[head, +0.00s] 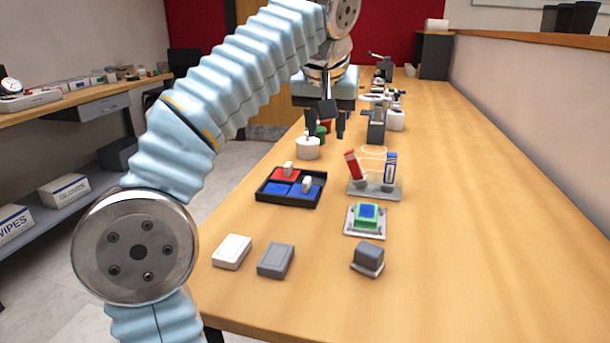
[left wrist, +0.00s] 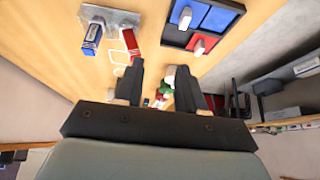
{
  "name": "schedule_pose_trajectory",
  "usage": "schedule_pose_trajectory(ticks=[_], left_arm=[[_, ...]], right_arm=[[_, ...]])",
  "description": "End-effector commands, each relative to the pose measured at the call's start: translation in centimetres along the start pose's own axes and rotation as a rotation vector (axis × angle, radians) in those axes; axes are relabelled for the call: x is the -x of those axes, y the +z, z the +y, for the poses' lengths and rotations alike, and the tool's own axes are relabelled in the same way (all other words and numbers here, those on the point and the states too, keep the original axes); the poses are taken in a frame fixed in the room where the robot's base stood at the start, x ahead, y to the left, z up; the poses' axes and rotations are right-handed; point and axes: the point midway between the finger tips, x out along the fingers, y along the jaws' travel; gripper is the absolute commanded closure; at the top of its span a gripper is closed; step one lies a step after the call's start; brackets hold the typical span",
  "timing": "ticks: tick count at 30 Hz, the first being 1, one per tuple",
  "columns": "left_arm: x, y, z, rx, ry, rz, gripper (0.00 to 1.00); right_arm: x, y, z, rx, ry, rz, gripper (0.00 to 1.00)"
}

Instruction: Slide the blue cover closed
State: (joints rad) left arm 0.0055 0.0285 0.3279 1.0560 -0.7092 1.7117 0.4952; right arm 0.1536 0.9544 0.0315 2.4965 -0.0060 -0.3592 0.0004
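A black tray (head: 262,196) stands at the table's left side in the head view. In it lie a red panel (head: 280,174) with a pale knob and blue surfaces (head: 283,190). A second pale knob stands on the blue cover (head: 314,190), toward the tray's right. The left wrist view shows the same tray at top right, with the blue cover (left wrist: 192,8) and red panel (left wrist: 212,42). My left gripper (head: 325,127) is beyond the tray and above the table, its two fingers apart. The left wrist view shows it (left wrist: 160,82) open and touching nothing in the tray. My right gripper is out of view.
Right of the tray is a clear stand with red and blue-white upright pieces (head: 391,168). Nearer are a green-blue block on a plate (head: 366,215), a grey block (head: 367,258) and two small boxes (head: 275,261). A white round container (head: 307,148) stands beyond the tray. The table's right side is clear.

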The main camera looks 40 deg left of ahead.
Motion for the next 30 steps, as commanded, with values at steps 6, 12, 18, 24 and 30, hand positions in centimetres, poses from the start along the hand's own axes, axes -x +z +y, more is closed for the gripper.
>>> schedule_pose_trajectory(ticks=[6,12,18,24,30], left_arm=[[1.6,1.5,-4.4,-0.028,0.039,-0.118,0.61],[-1.9,2.0,-4.3,-0.029,0.037,-0.120,0.61],[-6.8,2.6,-4.1,-0.027,0.039,-0.119,0.61],[-10.3,2.9,-3.9,-0.028,0.040,-0.118,0.61],[-11.6,3.0,-3.8,-0.028,0.040,-0.116,0.61]], right_arm=[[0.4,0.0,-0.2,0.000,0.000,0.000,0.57],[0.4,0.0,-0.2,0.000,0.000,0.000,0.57],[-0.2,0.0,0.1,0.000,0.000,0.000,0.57],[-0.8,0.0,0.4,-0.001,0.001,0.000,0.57],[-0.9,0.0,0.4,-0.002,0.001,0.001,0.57]])
